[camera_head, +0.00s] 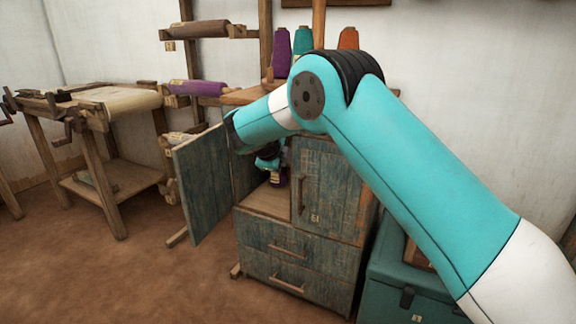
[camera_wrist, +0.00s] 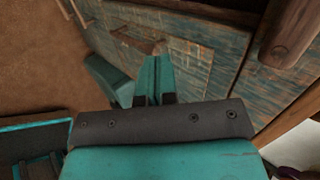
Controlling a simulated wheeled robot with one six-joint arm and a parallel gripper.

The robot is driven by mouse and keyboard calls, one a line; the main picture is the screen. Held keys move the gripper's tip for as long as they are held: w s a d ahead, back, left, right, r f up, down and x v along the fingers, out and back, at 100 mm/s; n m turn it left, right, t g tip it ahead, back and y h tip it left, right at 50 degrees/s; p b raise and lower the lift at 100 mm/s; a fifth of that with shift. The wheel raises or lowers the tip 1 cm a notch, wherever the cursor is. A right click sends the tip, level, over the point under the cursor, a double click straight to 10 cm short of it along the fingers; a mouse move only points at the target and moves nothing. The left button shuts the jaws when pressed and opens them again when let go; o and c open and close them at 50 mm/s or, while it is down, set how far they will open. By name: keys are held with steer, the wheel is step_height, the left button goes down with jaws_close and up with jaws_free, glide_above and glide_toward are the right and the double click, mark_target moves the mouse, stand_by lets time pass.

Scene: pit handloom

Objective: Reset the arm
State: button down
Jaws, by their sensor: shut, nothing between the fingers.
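My arm reaches in from the right in the head view and bends down toward the worn blue-green cabinet (camera_head: 325,262). Its end, my gripper (camera_head: 268,160), is partly hidden by the forearm at the cabinet's open left compartment. In the wrist view my gripper (camera_wrist: 155,78) has its two teal fingers together with nothing between them. A small dark object with a pale label (camera_head: 278,179) stands in the compartment, just below the gripper in the head view. I cannot tell whether they touch.
The cabinet's left door (camera_head: 203,183) stands open; the right door (camera_head: 325,190) is shut. Drawers with handles (camera_head: 287,284) lie below. A teal chest (camera_head: 395,285) stands at the right. Cones of thread (camera_head: 281,50) stand above. A wooden loom frame (camera_head: 95,170) is at the left, with clear floor before it.

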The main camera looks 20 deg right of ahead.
steer(key=s+a+r+n+g+y, duration=0.1)
steer(key=s+a+r+n+y, duration=0.15)
steer(key=s+n, duration=0.3)
steer(key=s+a+r+n+y, duration=0.1)
steer(key=s+a+r+n, duration=0.25)
steer(key=s, duration=0.25)
steer(key=s+a+r+n+g+y+p, duration=0.1)
steer(key=s+a+n+g+y, duration=0.1)
steer(key=s+n, duration=0.8)
steer(key=s+a+r+n+g+y, duration=0.25)
steer(key=s+n, duration=0.45)
steer(key=s, duration=0.7)
steer(key=s+a+r+n+g+y+p, duration=0.1)
steer(key=s+n+g+y, duration=0.1)
steer(key=s+n, duration=0.8)
step_height(320, 180, up, 23)
steer(key=s+m+p, duration=0.1)
steer(key=m+p, duration=0.1)
steer(key=p, duration=2.1)
steer(key=shift+s, duration=0.15)
